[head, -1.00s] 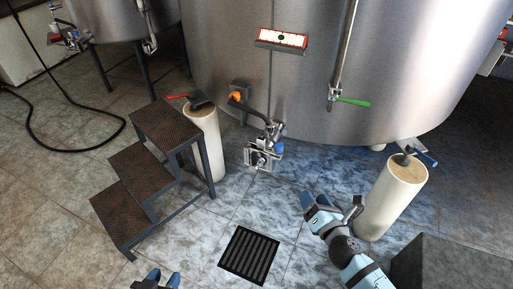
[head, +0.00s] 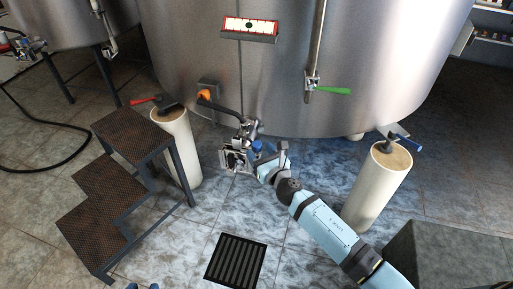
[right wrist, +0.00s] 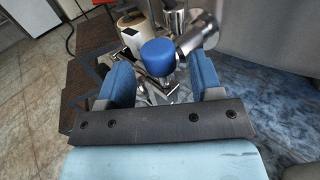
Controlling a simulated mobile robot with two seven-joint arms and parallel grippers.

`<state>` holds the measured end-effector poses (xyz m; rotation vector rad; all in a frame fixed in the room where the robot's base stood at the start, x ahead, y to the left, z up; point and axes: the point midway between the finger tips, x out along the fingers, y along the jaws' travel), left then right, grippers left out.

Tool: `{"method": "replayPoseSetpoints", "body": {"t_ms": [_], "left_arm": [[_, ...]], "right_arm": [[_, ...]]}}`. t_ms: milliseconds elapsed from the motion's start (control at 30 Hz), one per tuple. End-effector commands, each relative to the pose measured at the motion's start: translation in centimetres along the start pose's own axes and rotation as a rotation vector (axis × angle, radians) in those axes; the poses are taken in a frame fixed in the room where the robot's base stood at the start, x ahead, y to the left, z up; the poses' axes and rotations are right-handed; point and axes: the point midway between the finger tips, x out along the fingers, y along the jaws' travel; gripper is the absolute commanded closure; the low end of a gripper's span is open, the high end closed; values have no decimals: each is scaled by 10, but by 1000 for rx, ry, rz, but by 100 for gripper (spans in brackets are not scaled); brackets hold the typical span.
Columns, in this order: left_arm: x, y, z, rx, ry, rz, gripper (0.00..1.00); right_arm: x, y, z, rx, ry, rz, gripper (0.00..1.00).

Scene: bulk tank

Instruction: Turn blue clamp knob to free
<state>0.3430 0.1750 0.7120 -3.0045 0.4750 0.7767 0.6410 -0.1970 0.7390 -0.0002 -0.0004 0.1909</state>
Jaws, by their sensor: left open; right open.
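The blue clamp knob (head: 257,146) sits on the metal valve fitting (head: 236,157) low at the front of the big tank. In the right wrist view the knob (right wrist: 158,54) is a round blue cap lying between and beyond the two fingers. My right gripper (head: 268,161) is open at the fitting, its fingers (right wrist: 162,78) on either side of the knob's line, and holds nothing. I cannot tell whether either finger touches the knob. Of my left gripper (head: 141,287) only blue fingertips show at the bottom edge. It is open and away from the fitting.
Metal steps (head: 118,187) stand left of the fitting. A cream post (head: 177,148) with a red lever is behind them. Another post (head: 378,188) with a blue lever stands right of my arm. A floor drain (head: 235,259) and clear tiles lie in front.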

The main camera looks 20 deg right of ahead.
Motion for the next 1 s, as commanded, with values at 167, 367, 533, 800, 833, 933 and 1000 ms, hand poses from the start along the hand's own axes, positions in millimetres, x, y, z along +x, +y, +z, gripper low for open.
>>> {"method": "replayPoseSetpoints", "body": {"t_ms": [167,367,533,800,833,933,1000], "left_arm": [[1,0,1,-1,2,1,57],[0,0,0,-2,4,2,57],[0,1,-2,-2,7,3,57],[0,1,-2,-2,7,3,57],[0,1,-2,-2,7,3,57],[0,1,-1,-2,7,3,57],[0,1,-1,-2,6,3,57]], "right_arm": [[20,0,0,-1,0,0,41],[25,0,0,0,0,1,41],[25,0,0,0,0,1,41],[25,0,0,0,0,0,88],[25,0,0,0,0,1,88],[25,0,0,-1,0,6,88],[25,0,-1,-2,1,16,88]]}}
